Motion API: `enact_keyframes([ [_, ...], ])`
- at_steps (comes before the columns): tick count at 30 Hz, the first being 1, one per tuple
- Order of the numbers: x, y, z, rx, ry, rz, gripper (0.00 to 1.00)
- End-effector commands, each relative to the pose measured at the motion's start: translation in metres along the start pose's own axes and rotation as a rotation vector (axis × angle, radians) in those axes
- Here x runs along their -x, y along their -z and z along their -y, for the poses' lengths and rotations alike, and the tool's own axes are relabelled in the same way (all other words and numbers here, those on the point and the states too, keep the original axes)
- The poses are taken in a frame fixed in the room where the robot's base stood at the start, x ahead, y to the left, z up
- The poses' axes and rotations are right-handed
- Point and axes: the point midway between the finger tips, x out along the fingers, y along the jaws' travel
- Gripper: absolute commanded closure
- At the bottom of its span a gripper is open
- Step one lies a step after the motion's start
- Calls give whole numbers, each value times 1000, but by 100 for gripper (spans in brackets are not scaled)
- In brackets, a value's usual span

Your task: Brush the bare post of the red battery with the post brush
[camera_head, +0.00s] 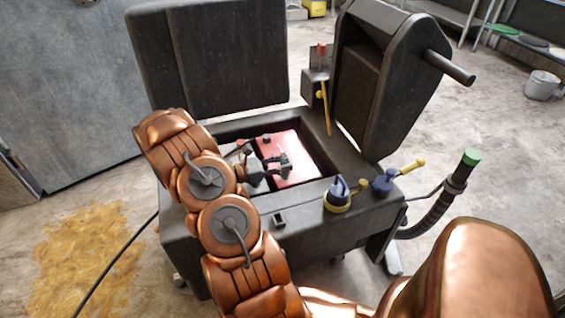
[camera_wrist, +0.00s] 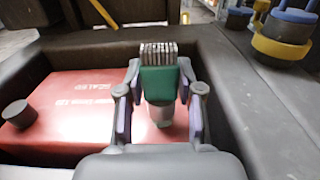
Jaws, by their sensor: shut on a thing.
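The red battery (camera_head: 292,148) sits in the open compartment of a dark machine. It shows with white lettering in the wrist view (camera_wrist: 60,125). A dark round cap (camera_wrist: 18,113) is on its left part. My gripper (camera_head: 284,163) is over the battery. In the wrist view its fingers (camera_wrist: 160,92) are shut on the post brush (camera_wrist: 158,82), which has a green body and a pale ridged end. A pale grey cylinder shows below the green body; I cannot tell whether it is part of the brush. I cannot make out the bare post.
The compartment's dark rim (camera_wrist: 225,100) stands close to the right of my gripper. A blue-and-yellow item (camera_head: 338,193) and a blue item with a yellow handle (camera_head: 385,182) are on the machine's top. The raised lid (camera_head: 210,60) stands behind the compartment.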

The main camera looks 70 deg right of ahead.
Motion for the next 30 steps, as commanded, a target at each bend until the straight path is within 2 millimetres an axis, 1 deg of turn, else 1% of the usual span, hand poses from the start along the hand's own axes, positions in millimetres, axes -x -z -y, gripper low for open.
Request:
enact_keyframes([
  [7, 0, 1, 0, 0, 0, 0, 100],
  [18, 0, -9, 0, -1, 1, 0, 100],
  [25, 0, -10, 0, -1, 1, 0, 100],
  [26, 0, -10, 0, -1, 1, 0, 63],
  [30, 0, -9, 0, -1, 0, 0, 48],
])
